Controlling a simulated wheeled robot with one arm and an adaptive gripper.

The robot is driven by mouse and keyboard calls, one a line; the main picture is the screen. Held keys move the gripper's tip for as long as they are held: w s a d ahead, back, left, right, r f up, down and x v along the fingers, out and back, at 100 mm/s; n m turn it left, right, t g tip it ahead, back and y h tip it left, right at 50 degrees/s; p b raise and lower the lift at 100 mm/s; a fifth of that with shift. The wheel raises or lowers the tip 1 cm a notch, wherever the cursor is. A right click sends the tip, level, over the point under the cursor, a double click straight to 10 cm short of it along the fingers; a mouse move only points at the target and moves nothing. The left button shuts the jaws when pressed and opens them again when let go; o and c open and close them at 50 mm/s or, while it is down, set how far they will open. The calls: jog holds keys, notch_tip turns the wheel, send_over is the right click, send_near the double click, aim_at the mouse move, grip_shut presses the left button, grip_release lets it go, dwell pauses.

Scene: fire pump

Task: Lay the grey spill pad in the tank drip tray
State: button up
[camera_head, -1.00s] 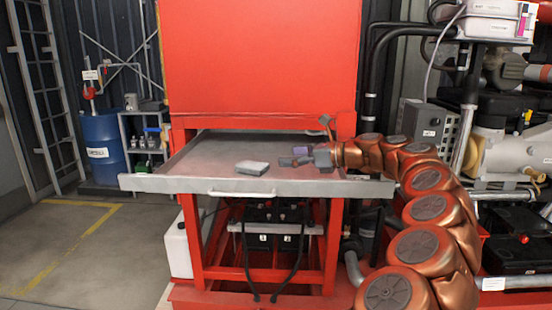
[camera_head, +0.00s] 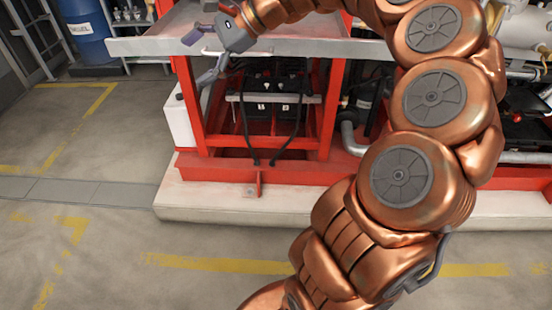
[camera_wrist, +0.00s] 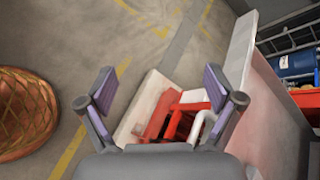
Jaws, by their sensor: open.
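My gripper (camera_head: 199,57) is open and empty at the front left of the drip tray, one finger near the tray's front lip and the other below it. In the wrist view my gripper (camera_wrist: 165,90) has its two fingers spread with nothing between them. The metal tank drip tray (camera_head: 150,47) shows only its front part at the top of the head view. In the wrist view the tray (camera_wrist: 272,110) is at the right, beside the right finger. The grey spill pad is not visible in either current view.
The red stand (camera_head: 333,110) carries the tray, with black batteries (camera_head: 265,105) inside. A white container (camera_head: 182,122) is at its left. The pale plinth (camera_head: 230,205) edges the floor. A blue drum (camera_head: 85,30) stands at the back left. The left floor is clear.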

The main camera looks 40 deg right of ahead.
jog(key=s+a+f+n+g+h, duration=0.45)
jog(key=s+a+f+n, duration=0.55)
jog(key=s, duration=0.4)
jog(key=s+d+f+n+g+h, duration=0.2)
jog(key=s+f, duration=0.4)
jog(key=s, duration=0.3)
jog(key=s+d+f+n+g+h, duration=0.2)
jog(key=s+f+n, duration=0.3)
jog(key=s, duration=0.5)
jog(key=shift+f+h, duration=0.45)
jog(key=shift+f, duration=0.25)
jog(key=shift+d+g, duration=0.1)
jog(key=shift+g, duration=0.15)
jog(key=s+p+v, duration=0.3)
jog(key=p+v, duration=1)
jog(key=v, duration=0.1)
jog(key=shift+w+r+t, duration=0.35)
jog(key=shift+t, duration=0.05)
